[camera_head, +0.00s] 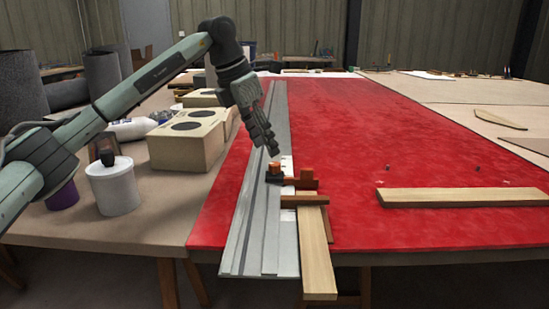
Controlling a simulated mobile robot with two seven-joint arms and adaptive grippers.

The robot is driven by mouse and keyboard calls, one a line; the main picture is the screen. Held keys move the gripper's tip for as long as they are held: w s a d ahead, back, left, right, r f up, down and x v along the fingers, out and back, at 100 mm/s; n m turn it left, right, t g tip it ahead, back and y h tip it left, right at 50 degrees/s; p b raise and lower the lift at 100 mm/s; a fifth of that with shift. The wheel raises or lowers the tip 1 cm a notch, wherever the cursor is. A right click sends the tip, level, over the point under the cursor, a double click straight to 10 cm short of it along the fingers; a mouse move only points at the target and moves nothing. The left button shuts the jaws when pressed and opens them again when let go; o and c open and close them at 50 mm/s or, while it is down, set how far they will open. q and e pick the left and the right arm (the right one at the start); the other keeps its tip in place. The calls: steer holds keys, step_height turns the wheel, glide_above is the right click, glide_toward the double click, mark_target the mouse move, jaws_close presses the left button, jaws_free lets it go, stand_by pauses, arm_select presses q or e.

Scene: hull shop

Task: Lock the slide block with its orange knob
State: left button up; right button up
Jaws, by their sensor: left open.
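The orange knob (275,167) stands on a dark slide block (274,178), which sits on a long grey metal rail (250,225). The rail lies along the left side of the red table. Beside the block are a reddish-brown piece (306,180) and a crosspiece (304,201), over a pale wooden board (316,255) that sticks out past the front edge. My left gripper (273,150) is open, pointing down just above and behind the knob; it looks empty and apart from the knob, though the exact gap is hard to tell. My right gripper is not in view.
A long wooden plank (462,197) lies at the right of the red table (400,120). Beige boxes (187,140), a white bucket (112,186) and a purple container (63,195) stand on the left table. The red surface between rail and plank is mostly clear.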

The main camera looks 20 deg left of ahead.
mark_target(274, 164)
arm_select(q)
steer(key=shift+x, duration=2.75)
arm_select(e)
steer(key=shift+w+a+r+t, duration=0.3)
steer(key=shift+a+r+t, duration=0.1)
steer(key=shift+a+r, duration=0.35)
arm_select(q)
steer(key=shift+d, duration=0.1)
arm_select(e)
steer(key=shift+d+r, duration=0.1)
arm_select(q)
jaws_close()
